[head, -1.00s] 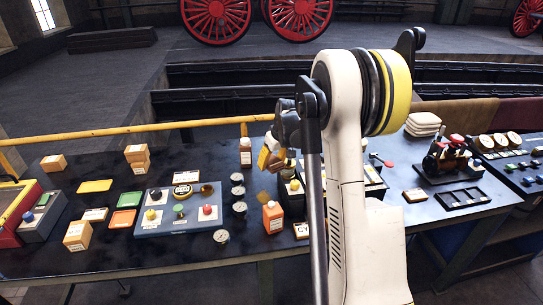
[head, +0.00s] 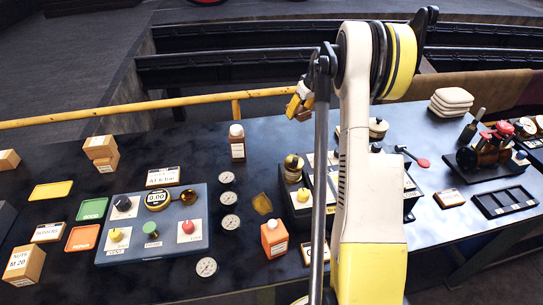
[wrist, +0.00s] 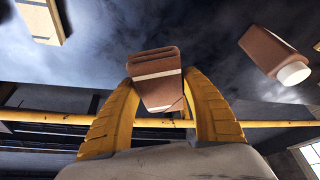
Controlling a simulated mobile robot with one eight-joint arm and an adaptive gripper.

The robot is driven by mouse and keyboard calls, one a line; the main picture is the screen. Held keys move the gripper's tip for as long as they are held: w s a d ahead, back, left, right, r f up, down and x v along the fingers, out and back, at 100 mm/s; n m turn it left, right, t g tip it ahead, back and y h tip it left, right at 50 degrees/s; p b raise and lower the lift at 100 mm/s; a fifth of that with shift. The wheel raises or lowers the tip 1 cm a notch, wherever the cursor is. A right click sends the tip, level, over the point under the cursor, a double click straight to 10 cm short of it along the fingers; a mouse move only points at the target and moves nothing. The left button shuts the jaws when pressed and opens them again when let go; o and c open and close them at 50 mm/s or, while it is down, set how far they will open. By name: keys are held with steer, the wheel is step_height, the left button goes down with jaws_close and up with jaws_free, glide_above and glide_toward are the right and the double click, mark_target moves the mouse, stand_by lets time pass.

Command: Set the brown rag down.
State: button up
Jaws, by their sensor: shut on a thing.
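The brown rag (wrist: 157,80) is a small folded brown pad with a pale stripe. In the wrist view it sits between the two yellow fingers of my gripper (wrist: 162,78), which is shut on it. In the head view my gripper (head: 299,104) is small and partly behind my arm. It is near the back edge of the dark workbench (head: 140,272), near the line of the yellow rail. It appears held above the bench, though the exact height is hard to tell.
A brown bottle (head: 237,148) stands left of my gripper. A blue-grey control panel (head: 135,240), round gauges (head: 231,222) and an orange bottle (head: 274,238) crowd the bench. The yellow rail (head: 200,98) runs behind.

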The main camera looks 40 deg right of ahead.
step_height(320, 180, down, 4)
steer(key=r+b, duration=0.1)
steer(key=b, duration=0.4)
glide_above(271, 153)
steer(key=f, duration=0.8)
steer(key=shift+s, duration=0.3)
steer(key=shift+f+b, duration=0.9)
steer(key=shift+f, duration=0.95)
steer(key=shift+d+f, duration=0.1)
steer(key=shift+f, duration=0.1)
steer(key=o, duration=1.1)
steer(key=shift+o, duration=0.2)
steer(key=shift+r, duration=0.15)
